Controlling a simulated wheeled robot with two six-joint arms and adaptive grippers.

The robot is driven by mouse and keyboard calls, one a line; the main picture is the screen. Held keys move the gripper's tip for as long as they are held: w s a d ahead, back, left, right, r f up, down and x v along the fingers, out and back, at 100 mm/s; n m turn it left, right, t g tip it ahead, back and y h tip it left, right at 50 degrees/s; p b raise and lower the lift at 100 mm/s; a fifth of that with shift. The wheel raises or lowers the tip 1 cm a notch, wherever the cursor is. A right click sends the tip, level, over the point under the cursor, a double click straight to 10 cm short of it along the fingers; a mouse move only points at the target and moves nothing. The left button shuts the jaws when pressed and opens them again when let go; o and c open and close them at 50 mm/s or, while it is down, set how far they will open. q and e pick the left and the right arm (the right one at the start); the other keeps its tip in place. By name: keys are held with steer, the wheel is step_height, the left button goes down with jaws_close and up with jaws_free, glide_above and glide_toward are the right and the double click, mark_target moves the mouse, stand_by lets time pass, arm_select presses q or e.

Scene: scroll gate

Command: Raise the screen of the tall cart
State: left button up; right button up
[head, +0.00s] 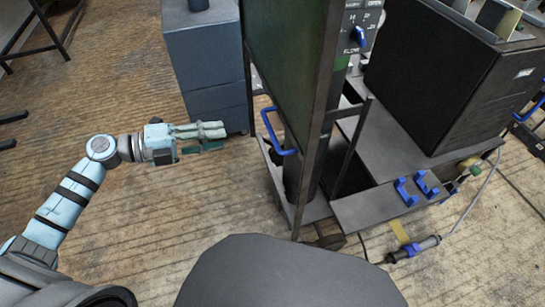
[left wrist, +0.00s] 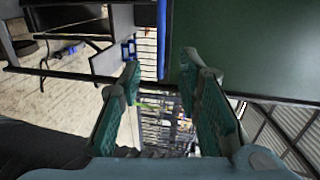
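The tall cart has a dark frame (head: 325,100) and a dark green screen (head: 285,50) in its upper part. A blue handle (head: 269,132) sticks out from the lower left of the screen. My left gripper (head: 217,138) is to the left of the handle, apart from it and pointing toward it. In the left wrist view its two teal fingers (left wrist: 164,80) are spread with nothing between them. That view also shows the blue handle (left wrist: 161,40) as a bar beyond the fingertips, beside the green screen (left wrist: 240,50). My right gripper is not in view.
A grey drawer cabinet (head: 205,65) stands behind my left gripper. A bench with a large black box (head: 440,75) and blue brackets (head: 407,190) is right of the screen. A cylindrical tool (head: 412,250) is at its front. The wooden floor around my left arm is clear.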

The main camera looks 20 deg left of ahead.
mark_target(272, 132)
arm_select(q)
steer(key=shift+m+g, duration=0.3)
steer(key=x, duration=0.9)
steer(key=b+x, duration=0.1)
steer(key=x, duration=0.4)
steer(key=shift+s+d+r, duration=0.1)
steer(key=shift+d+r, duration=0.25)
jaws_close()
